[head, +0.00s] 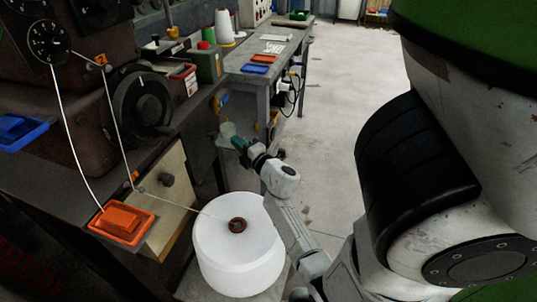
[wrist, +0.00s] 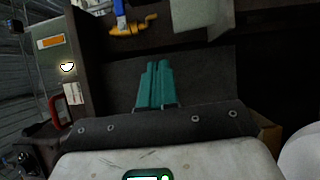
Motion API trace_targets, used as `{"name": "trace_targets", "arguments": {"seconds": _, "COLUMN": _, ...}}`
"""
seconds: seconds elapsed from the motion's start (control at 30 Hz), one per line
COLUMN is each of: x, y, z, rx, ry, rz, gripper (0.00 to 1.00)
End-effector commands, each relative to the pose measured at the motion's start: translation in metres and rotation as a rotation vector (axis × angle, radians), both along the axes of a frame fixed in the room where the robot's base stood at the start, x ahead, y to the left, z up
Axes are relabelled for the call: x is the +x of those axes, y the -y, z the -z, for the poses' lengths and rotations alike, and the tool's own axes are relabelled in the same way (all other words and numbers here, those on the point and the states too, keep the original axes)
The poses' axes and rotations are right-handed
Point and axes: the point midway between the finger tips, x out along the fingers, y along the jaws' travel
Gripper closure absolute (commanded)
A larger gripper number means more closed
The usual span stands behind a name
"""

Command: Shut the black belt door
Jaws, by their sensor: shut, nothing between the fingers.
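My gripper (head: 239,143) is at the end of my outstretched arm, beside the workbench and past the white thread cone. Its teal fingers (wrist: 157,85) are together and empty in the wrist view. A flat dark panel (wrist: 208,82) lies behind the fingertips there; it may be the black belt door, but its edges and hinge are unclear. I cannot tell whether the fingers touch it. In the head view I cannot make out this door for certain; the bench and my arm hide part of that area.
A large white thread cone (head: 238,262) stands near my forearm, its thread running up to the machine. A beige panel with a black knob (head: 167,180) is left of it. An orange tray (head: 121,222) sits at the bench edge. Open floor (head: 335,120) lies to the right.

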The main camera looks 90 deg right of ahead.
Motion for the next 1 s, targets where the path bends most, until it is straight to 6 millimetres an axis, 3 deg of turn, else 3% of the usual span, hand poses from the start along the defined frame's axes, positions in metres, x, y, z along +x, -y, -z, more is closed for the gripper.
{"name": "trace_targets", "arguments": {"seconds": 0.2, "x": -0.022, "y": -0.006, "z": 0.003, "rx": 0.001, "ry": -0.004, "rz": -0.001, "gripper": 1.0}}
{"name": "trace_targets", "arguments": {"seconds": 0.6, "x": -0.084, "y": -0.021, "z": 0.005, "rx": 0.001, "ry": -0.003, "rz": 0.004, "gripper": 1.0}}
{"name": "trace_targets", "arguments": {"seconds": 1.0, "x": -0.092, "y": -0.023, "z": 0.006, "rx": 0.002, "ry": -0.001, "rz": 0.002, "gripper": 1.0}}
